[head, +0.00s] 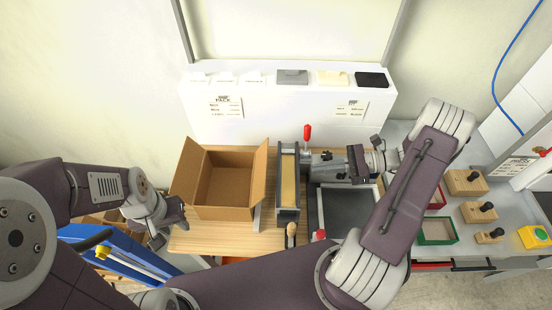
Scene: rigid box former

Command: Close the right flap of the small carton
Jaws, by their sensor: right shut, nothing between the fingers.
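The small brown carton (225,213) stands open at the top on the wooden table. Its right flap (260,172) stands up and leans outward. Its left flap (187,170) is also up, and the inside looks empty. My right gripper (314,164) is shut and empty. My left gripper (178,214) is beside the carton's front left corner, apart from the left flap as far as I see. Its finger opening is too small to tell.
A narrow metal fixture with a tan strip (289,180) and a red-knobbed lever (307,133) stands right of the carton. A dark tray (345,210) lies further right. A white labelled shelf (290,105) stands behind. Wooden knobbed blocks (478,212) are at far right.

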